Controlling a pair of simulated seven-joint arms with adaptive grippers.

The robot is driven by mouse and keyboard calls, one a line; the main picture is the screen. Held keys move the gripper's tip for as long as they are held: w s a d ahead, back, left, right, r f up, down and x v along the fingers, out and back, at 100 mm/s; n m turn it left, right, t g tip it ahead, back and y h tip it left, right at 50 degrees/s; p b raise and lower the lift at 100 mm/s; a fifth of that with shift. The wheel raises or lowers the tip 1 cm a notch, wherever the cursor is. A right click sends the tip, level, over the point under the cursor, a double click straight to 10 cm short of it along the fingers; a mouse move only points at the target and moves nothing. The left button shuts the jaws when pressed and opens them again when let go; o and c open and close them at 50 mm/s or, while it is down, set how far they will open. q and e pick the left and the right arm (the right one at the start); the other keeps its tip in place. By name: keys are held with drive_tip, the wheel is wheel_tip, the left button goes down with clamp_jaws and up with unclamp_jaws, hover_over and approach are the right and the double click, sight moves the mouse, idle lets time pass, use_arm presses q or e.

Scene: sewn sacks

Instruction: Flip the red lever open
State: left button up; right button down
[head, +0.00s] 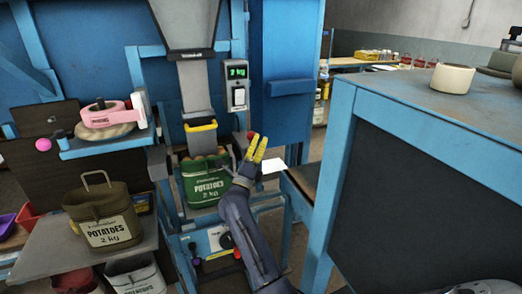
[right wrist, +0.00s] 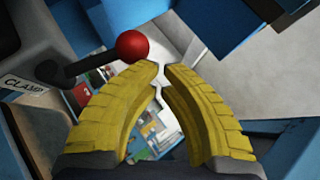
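The lever is a dark rod ending in a red ball knob (right wrist: 132,46), beside a plate marked CLAMP (right wrist: 28,86) in the right wrist view. In the head view the red knob (head: 250,135) shows small at the right of the spout, just beyond my right gripper's fingertips. My right gripper (head: 260,146) has yellow fingers. In the right wrist view its fingertips (right wrist: 161,70) are a narrow gap apart with nothing between them. The knob is just left of and beyond the left fingertip; whether they touch I cannot tell. My left gripper is not in view.
A green potato sack (head: 202,183) hangs under the spout with the yellow band (head: 201,126). An olive sack (head: 104,215) stands on a shelf at the left. A scale display (head: 237,72) is above the knob. A blue-framed bench (head: 420,110) fills the right side.

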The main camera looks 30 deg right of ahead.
drive_tip(key=shift+w+d+r, duration=0.1)
drive_tip(key=shift+w+r, duration=0.35)
drive_tip(key=shift+w, duration=0.35)
drive_tip(key=shift+w+d+r, duration=0.1)
drive_tip(key=shift+w+r, duration=0.3)
drive_tip(key=shift+w, duration=0.35)
drive_tip(key=v, duration=1.2)
